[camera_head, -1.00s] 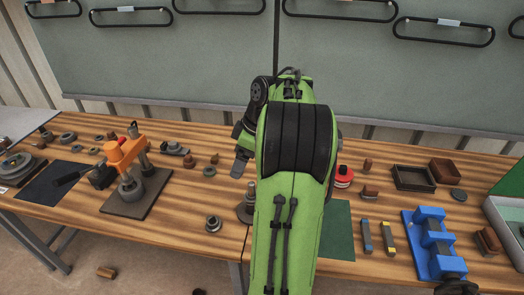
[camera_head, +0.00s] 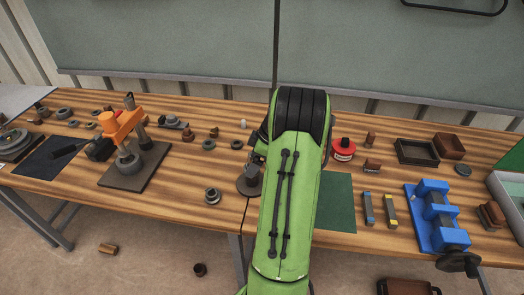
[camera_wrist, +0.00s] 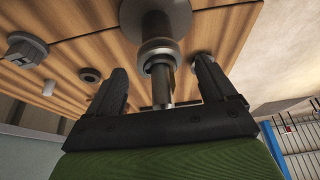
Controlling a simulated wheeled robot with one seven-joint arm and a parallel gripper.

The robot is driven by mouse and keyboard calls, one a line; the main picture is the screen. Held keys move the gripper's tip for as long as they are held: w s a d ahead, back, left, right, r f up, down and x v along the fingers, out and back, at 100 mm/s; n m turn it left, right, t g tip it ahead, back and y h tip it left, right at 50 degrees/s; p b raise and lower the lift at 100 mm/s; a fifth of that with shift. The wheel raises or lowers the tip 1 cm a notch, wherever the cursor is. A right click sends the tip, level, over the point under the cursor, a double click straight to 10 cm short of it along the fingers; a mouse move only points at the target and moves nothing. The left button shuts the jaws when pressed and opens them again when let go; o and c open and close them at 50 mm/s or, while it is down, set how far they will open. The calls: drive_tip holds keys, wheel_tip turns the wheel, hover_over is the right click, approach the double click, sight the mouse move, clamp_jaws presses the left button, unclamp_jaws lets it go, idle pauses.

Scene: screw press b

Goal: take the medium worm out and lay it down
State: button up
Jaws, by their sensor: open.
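A grey stepped metal shaft with a wide collar (camera_wrist: 158,52) stands on a round dark base in the wrist view; it may be the medium worm in its holder, but I cannot tell its thread. The round base (camera_head: 247,187) shows in the head view beside my green arm, near the table's front edge. My gripper (camera_wrist: 160,68) is open, with one finger on each side of the shaft. Gaps show between the shaft and both fingers. In the head view my arm hides most of the gripper and shaft.
An orange press (camera_head: 122,135) stands on a dark plate to the left. A flanged round part (camera_head: 212,196) sits left of the base. A red tin (camera_head: 343,149), a green mat (camera_head: 337,202) and a blue block fixture (camera_head: 437,217) are to the right. Small parts lie behind.

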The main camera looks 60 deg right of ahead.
drive_tip(key=shift+w+a+f, duration=0.1)
drive_tip(key=shift+w+f, duration=0.1)
drive_tip(key=shift+f, duration=0.35)
drive_tip(key=c, duration=1.4)
wheel_tip(320, 180, up, 12)
drive_tip(key=p, duration=0.9)
drive_tip(key=shift+f, duration=0.3)
